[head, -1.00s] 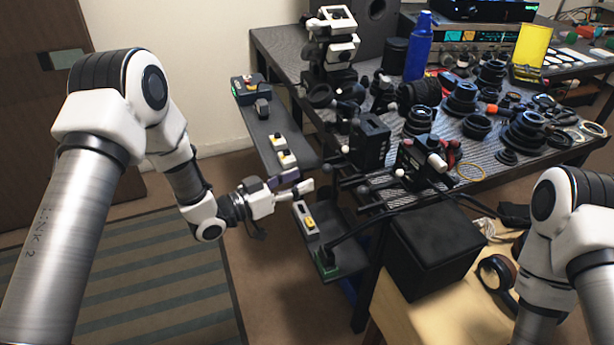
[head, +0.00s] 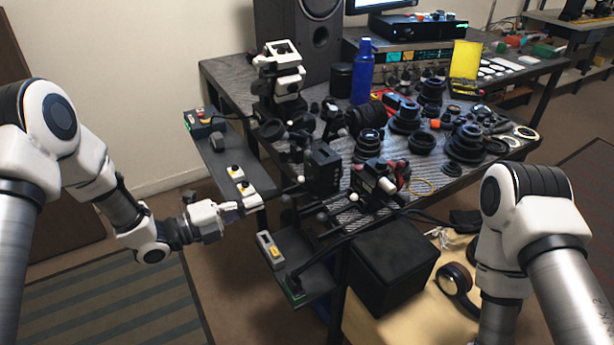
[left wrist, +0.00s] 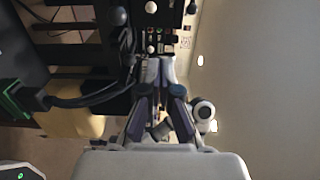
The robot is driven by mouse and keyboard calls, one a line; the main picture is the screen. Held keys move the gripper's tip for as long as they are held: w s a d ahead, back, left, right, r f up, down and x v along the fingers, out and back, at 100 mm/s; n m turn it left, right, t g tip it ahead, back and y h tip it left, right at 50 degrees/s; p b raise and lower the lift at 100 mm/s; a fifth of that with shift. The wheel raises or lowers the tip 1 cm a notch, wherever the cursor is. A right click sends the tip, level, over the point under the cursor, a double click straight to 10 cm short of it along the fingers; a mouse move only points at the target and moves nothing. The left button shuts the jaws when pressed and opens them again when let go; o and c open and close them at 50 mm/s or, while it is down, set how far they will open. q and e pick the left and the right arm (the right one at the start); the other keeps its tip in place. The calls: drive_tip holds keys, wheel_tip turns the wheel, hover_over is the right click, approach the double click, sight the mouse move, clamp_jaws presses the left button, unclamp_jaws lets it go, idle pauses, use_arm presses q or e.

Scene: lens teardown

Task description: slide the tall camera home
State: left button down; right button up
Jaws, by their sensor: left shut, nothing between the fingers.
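The tall camera is a black upright box (head: 322,170) at the table's left front edge, on dark rails with pale knobs. A lower black camera body (head: 372,184) stands to its right. My left gripper (head: 240,208) is in front and to the left of the tall camera, shut and empty, apart from it in the head view. In the left wrist view the fingertips (left wrist: 154,68) are together, just below a black panel with small coloured ports (left wrist: 160,38); I cannot tell whether they touch it. My right arm shows at right, its gripper out of view.
A grey shelf with buttons (head: 222,158) runs along the table's left side. A lower shelf with a yellow switch (head: 275,248) lies just right of my left gripper. A black box (head: 392,262) and headphones (head: 455,285) are at lower right. Lenses crowd the table (head: 232,78).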

sight(319, 181)
use_arm(q)
drive_tip(key=x, duration=1.4)
drive_tip(key=shift+f, duration=0.25)
use_arm(e)
drive_tip(key=shift+f, duration=0.15)
